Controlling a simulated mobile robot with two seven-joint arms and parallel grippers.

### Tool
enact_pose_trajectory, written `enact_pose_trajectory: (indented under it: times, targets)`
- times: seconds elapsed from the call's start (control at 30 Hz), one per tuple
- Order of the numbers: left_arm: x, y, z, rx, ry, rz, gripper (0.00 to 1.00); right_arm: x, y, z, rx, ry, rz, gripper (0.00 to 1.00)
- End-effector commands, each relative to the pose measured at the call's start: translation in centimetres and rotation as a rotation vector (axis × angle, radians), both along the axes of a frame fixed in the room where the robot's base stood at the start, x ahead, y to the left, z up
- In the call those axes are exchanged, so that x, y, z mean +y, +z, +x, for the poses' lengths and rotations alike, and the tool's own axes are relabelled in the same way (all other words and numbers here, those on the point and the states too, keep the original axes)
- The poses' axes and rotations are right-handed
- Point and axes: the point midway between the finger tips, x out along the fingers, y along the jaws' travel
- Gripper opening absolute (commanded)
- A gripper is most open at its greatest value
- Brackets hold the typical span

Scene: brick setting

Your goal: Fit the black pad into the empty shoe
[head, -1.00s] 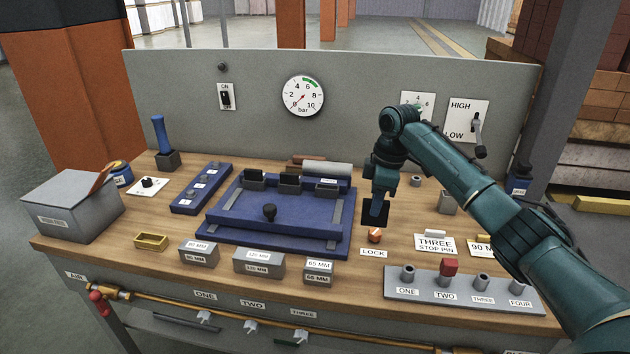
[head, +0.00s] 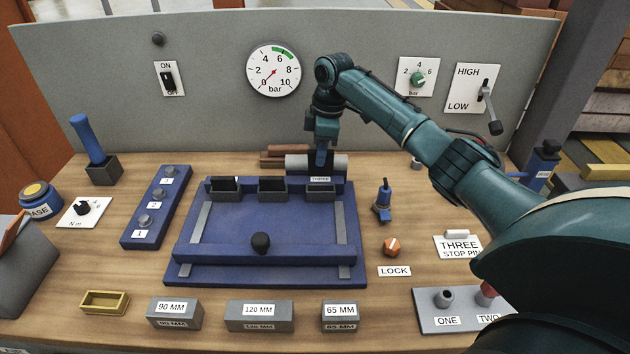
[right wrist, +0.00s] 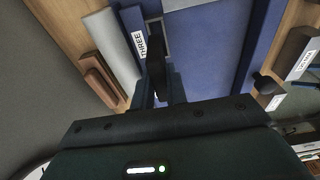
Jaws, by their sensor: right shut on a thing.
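The black pad (right wrist: 156,68) is held between the fingers of my right gripper (right wrist: 158,88), seen nearly edge-on in the right wrist view. In the head view my right gripper (head: 320,163) is shut, fingers down, just above the shoe marked THREE (head: 321,192) at the right of the blue fixture (head: 215,235). I cannot tell whether the pad touches that shoe. The left shoe (head: 223,193) and middle shoe (head: 272,195) look dark inside. My left gripper is not in view.
Grey labelled blocks (head: 260,317) line the front.

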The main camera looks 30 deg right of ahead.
Motion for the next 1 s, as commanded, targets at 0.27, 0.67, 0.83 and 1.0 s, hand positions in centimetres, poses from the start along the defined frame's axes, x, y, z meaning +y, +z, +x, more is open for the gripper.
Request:
enact_pose_trajectory:
  times: [0.27, 0.67, 0.83, 1.0]
  targets:
    - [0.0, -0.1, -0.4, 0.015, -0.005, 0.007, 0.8, 0.0, -3.9, 0.0, -0.001, 0.001, 0.001, 0.0]
    - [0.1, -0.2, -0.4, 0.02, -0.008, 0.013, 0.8, 0.0, -7.7, 0.0, -0.002, 0.001, 0.0, 0.0]
    - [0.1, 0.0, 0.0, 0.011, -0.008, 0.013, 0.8, 0.0, -7.7, 0.0, -0.002, 0.001, 0.0, 0.0]
    - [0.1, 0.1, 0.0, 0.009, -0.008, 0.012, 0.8, 0.0, -7.9, 0.0, -0.001, 0.001, 0.0, 0.2]
